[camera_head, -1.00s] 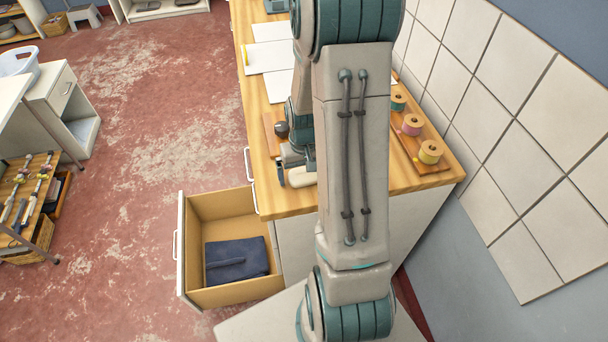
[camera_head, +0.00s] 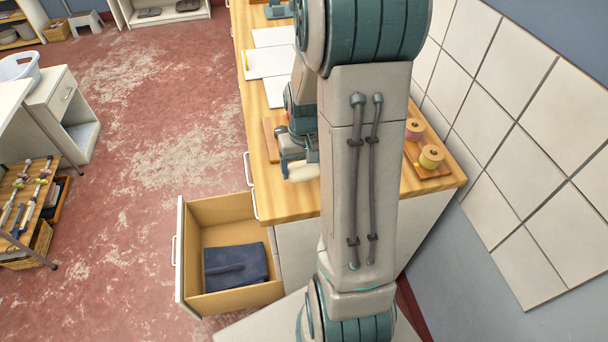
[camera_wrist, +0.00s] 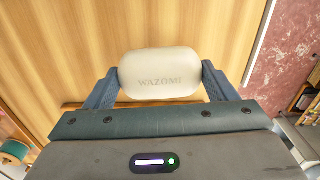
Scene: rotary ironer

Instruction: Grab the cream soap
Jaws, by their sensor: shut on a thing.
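The cream soap (camera_wrist: 160,74) is a rounded bar with "WAZOMI" pressed into its face. In the wrist view it sits between the two blue-grey fingers of my gripper (camera_wrist: 160,88), which are shut on its left and right ends. In the head view the soap (camera_head: 302,172) shows as a pale shape just below my gripper (camera_head: 298,166), over the near part of the wooden counter (camera_head: 285,205). My arm hides part of the counter. I cannot tell exactly how high the soap is above the wood.
An open drawer (camera_head: 217,295) with a folded dark blue cloth (camera_head: 236,265) juts out at the counter's front left. A wooden rack with thread spools (camera_head: 431,156) stands right of my arm by the tiled wall. White sheets (camera_head: 268,62) lie farther back.

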